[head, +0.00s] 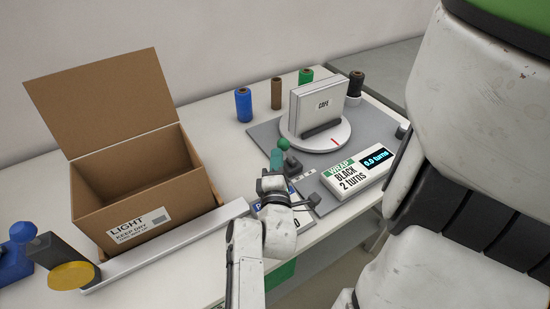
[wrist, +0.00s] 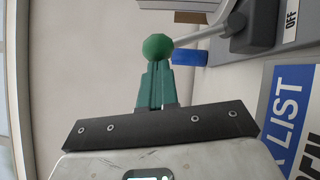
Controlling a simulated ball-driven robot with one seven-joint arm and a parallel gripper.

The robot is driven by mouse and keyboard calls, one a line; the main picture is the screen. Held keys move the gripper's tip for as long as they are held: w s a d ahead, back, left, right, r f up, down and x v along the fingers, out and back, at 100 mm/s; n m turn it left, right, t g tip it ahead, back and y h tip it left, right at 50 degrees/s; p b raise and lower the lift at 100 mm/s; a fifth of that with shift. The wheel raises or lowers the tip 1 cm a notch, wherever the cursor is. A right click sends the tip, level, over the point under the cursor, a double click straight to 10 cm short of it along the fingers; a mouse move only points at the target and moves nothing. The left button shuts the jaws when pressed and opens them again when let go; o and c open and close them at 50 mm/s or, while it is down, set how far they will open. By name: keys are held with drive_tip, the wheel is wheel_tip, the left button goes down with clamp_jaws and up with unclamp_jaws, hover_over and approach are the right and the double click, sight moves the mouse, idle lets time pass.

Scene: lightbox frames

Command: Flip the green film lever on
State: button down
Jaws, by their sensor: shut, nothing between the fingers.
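The green film lever's ball knob (head: 283,143) stands above the grey plate in the head view, just beyond my fingertips. In the wrist view the green knob (wrist: 158,47) sits at the end of a grey rod that runs right to a dark grey pivot block (wrist: 250,27). An OFF label (wrist: 290,27) lies beside that block. My gripper (head: 276,152) has teal fingers, shut and empty. In the wrist view my gripper (wrist: 156,66) points at the knob, its tips right at the knob's near edge; I cannot tell whether they touch.
An open cardboard box (head: 150,190) stands left. A turntable (head: 316,138) holds a white box (head: 318,105), with several spools behind, including a blue one (head: 243,105). A WRAP sign (head: 345,178) reads "BLACK 2 turns", with a "0.0 turns" display. A list card (wrist: 290,110) lies right.

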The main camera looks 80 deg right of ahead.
sight(285, 149)
drive_tip(key=shift+s+d+r+p, duration=0.2)
drive_tip(key=shift+r+p, duration=0.2)
drive_tip(key=shift+p, duration=0.05)
drive_tip(key=shift+s+d+r+p, duration=0.2)
drive_tip(key=shift+r+p, duration=0.2)
drive_tip(key=shift+p, duration=0.05)
drive_tip(key=shift+s+d+r+p, duration=0.35)
drive_tip(key=shift+s+d+p, duration=0.15)
drive_tip(key=shift+p, duration=0.15)
drive_tip(key=shift+s+d+r, duration=0.15)
drive_tip(key=shift+s+d, duration=0.65)
drive_tip(key=shift+s, duration=0.2)
drive_tip(key=shift+s+d+r, duration=0.15)
drive_tip(key=shift+s+d, duration=0.6)
drive_tip(key=shift+s, duration=0.2)
drive_tip(key=shift+d, duration=0.1)
drive_tip(key=shift+s+p, duration=0.1)
drive_tip(key=shift+p, duration=0.2)
